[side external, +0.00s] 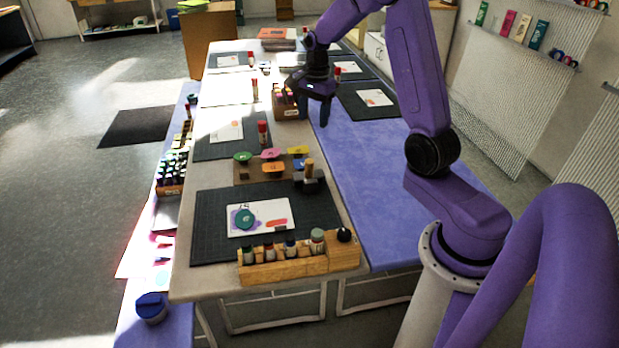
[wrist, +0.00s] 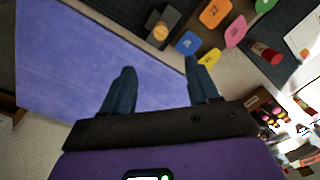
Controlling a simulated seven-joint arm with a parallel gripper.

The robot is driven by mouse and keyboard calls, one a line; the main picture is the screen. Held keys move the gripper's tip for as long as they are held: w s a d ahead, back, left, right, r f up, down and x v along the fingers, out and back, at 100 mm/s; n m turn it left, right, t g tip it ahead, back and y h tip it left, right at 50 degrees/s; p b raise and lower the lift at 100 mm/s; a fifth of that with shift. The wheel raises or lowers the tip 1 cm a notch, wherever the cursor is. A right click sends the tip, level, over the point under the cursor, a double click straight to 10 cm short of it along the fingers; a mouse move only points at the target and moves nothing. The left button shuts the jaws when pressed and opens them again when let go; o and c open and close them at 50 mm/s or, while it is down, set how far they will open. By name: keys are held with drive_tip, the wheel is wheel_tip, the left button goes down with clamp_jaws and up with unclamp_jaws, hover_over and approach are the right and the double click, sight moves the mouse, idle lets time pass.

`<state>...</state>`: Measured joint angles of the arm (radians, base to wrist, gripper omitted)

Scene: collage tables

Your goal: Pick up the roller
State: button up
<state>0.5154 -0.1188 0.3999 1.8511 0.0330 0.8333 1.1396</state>
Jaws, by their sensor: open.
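My gripper (side external: 314,108) is open and empty over the blue table surface (side external: 375,180), beside a small wooden box of bottles. Its two fingers (wrist: 159,68) show apart in the wrist view, with nothing between them. A dark block with an upright amber-tan cylinder (side external: 309,170), which may be the roller, stands near the right edge of the pale table, closer to the camera than my gripper. It also shows at the top of the wrist view (wrist: 160,31), beyond the fingertips and apart from them. I cannot tell its exact shape.
Colored tags (side external: 270,154) stand left of the dark block. A red-capped glue stick (side external: 262,132) stands behind them. The wooden box (side external: 288,104) is close to my gripper. A wooden rack of bottles (side external: 290,264) lies at the near edge. The blue surface is clear.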

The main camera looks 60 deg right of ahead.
sight(309, 161)
drive_tip(key=f, duration=1.1)
drive_tip(key=w+f, duration=0.1)
drive_tip(key=f, duration=0.4)
drive_tip(key=shift+w+a+f, duration=0.1)
drive_tip(key=shift+f, duration=0.1)
clamp_jaws()
